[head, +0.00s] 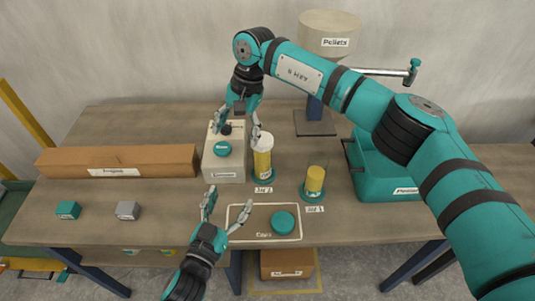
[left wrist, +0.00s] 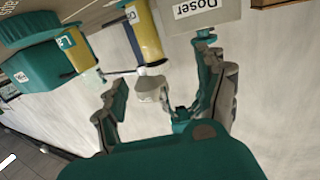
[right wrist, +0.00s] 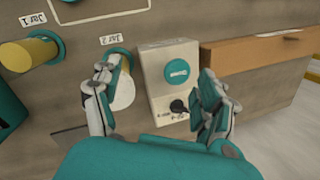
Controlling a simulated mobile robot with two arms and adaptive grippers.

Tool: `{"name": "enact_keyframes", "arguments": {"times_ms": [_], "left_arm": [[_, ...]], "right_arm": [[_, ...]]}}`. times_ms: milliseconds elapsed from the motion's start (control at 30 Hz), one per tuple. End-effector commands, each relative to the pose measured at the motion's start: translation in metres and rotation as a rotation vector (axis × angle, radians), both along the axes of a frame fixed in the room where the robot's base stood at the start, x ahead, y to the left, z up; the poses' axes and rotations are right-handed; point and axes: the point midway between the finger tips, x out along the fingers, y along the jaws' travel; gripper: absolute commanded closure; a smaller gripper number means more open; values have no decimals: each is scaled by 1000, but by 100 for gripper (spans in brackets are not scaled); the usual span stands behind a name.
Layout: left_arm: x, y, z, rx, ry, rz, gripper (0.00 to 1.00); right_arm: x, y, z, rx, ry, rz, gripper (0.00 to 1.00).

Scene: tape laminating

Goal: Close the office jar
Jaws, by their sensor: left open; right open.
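The yellow jar with a pale upper part (head: 263,160) stands upright at the Jar 2 sign, beside the doser box. In the left wrist view its partly visible label (left wrist: 131,14) seems to begin with "O". A second yellow jar (head: 315,179) stands at the Jar 1 sign; its label starts "La" in the left wrist view. One teal cap (head: 283,221) lies on the caps mat (head: 241,212). My right gripper (head: 239,131) is open above the doser, one finger beside the pale jar top. My left gripper (head: 225,208) is open and empty over the mat's left edge.
The pale doser box (head: 236,174) has a teal button and a black knob. A long brown box (head: 70,162) lies left. Small teal (head: 67,210) and grey (head: 128,210) blocks sit at front left. The pellets container (head: 328,25) stands behind. My right arm spans the right side.

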Motion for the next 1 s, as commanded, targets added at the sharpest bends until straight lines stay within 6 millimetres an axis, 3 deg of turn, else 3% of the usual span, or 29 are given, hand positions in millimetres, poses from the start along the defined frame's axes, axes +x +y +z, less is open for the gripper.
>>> {"name": "enact_keyframes", "arguments": {"times_ms": [100,233,667,1000], "left_arm": [[-1,-9,2,-11,-28,-35,27],[-2,-13,4,-15,-41,-52,27],[2,-15,4,-17,-43,-53,27],[54,-36,5,-15,-46,-52,27]], "right_arm": [[18,-39,19,-158,-42,26,24],[24,-57,28,-229,-52,36,24],[24,-59,28,-235,-52,36,24],[24,-59,28,-233,-52,36,24]]}}
